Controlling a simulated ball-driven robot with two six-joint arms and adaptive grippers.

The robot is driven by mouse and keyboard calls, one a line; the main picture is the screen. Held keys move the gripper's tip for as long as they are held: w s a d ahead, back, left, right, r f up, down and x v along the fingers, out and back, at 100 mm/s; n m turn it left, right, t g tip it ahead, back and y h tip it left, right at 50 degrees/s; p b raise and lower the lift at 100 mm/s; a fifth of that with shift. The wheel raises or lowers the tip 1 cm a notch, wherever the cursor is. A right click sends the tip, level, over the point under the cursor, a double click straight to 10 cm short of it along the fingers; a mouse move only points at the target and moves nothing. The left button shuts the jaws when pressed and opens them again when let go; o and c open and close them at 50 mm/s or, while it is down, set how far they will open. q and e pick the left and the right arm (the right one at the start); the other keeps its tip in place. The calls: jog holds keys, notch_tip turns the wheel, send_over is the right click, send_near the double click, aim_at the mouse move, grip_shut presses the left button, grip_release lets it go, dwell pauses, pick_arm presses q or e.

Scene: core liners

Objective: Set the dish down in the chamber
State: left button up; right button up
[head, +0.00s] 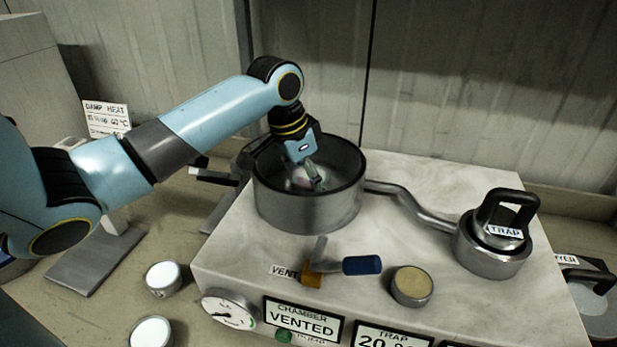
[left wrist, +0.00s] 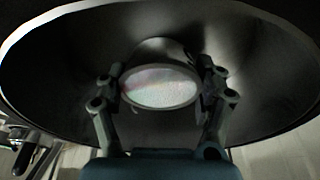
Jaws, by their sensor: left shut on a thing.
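The chamber (head: 308,208) is an open steel pot with a dark rim on the pale block. My left gripper (head: 312,182) reaches down inside it from above. In the left wrist view my left gripper (left wrist: 160,95) is shut on the dish (left wrist: 160,88), a small round metal dish with a whitish, faintly iridescent face, one finger at each side. The chamber's dark inner wall (left wrist: 265,70) surrounds it. I cannot tell whether the dish touches the chamber floor. In the head view the dish is mostly hidden by the gripper. My right gripper is not in view.
A vent valve with a blue handle (head: 361,265) and a tan-topped tin (head: 411,286) stand on the block before the chamber. A pipe (head: 415,207) runs right to the trap (head: 492,246). Two white-topped dishes (head: 163,278) (head: 151,332) stand on the bench at front left.

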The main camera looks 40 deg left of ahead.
aim_at(294, 181)
pick_arm(q)
jog(key=o, duration=1.3)
jog(key=shift+f, duration=0.1)
jog(key=b+v, duration=0.1)
jog(key=v, duration=1)
jog(key=shift+w+a, duration=0.1)
jog(key=shift+r, duration=0.6)
